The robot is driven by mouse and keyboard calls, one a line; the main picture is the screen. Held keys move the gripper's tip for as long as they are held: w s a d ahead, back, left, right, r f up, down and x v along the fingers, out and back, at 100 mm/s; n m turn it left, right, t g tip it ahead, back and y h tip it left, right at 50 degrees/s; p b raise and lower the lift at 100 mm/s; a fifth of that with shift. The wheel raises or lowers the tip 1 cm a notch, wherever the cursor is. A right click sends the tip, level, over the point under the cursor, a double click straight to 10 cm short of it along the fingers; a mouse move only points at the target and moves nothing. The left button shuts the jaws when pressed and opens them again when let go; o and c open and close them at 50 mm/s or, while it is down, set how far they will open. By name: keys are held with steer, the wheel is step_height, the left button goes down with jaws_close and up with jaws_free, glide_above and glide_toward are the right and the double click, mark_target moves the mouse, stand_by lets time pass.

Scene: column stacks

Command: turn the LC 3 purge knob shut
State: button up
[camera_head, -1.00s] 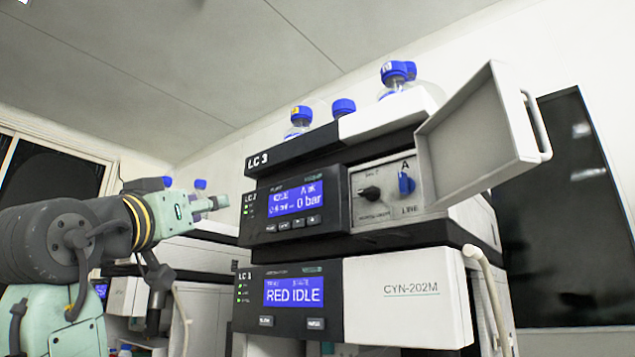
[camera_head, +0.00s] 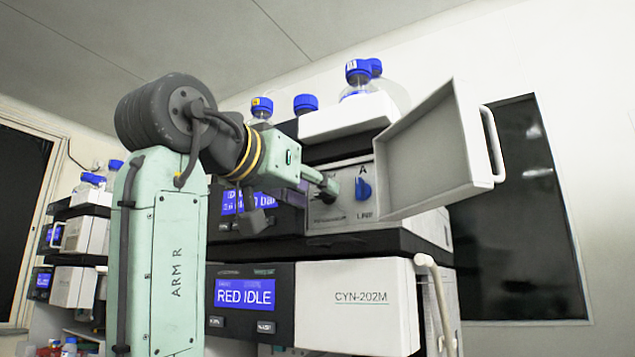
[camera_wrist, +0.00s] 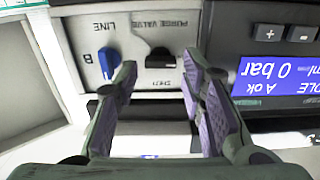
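The LC 3 purge knob (camera_wrist: 161,58) is a black knob on a pale panel, seen upside down in the wrist view beside the words "PURGE VALVE". I cannot tell which way it points. My gripper (camera_wrist: 158,68) is open, with one finger on each side of the knob in that view; no contact is clear.
An open cover (camera_head: 430,150) with a handle (camera_head: 492,145) juts out right of the panel. A blue display (camera_wrist: 272,78) is beside the panel. Bottles (camera_head: 358,75) with blue caps stand on top. Below is a unit (camera_head: 355,300) marked CYN-202M.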

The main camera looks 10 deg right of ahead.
mark_target(326, 196)
steer(key=shift+x, duration=1.15)
steer(key=shift+c, duration=0.6)
jaws_close()
